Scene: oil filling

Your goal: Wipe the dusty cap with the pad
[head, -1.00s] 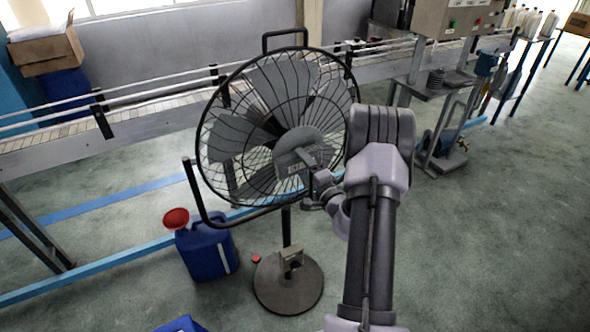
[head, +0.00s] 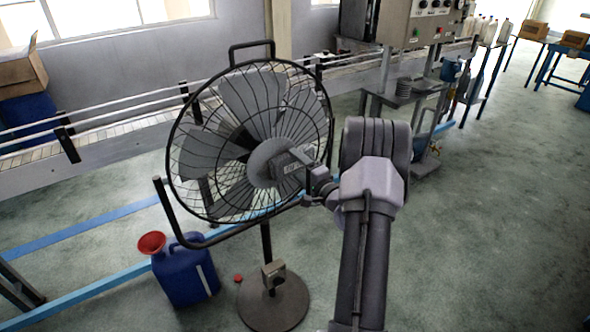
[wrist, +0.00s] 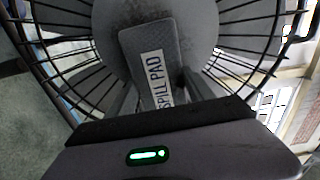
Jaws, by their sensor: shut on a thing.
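The grey pad, labelled "SPILL PAD", shows in the wrist view (wrist: 148,48) and in the head view (head: 291,163). My gripper (wrist: 160,92) is shut on it; in the head view my gripper (head: 308,180) is at the right of the fan's middle. The round grey cap (head: 262,165) at the centre of the fan is right behind the pad and partly covered by it; it also shows in the wrist view (wrist: 204,22). I cannot tell whether pad and cap touch.
The black-caged fan (head: 250,88) stands on a round base (head: 274,308). A blue jug (head: 186,275) with a red funnel (head: 151,243) is at its left. A conveyor (head: 100,140) runs behind. The floor at right (head: 500,210) is open.

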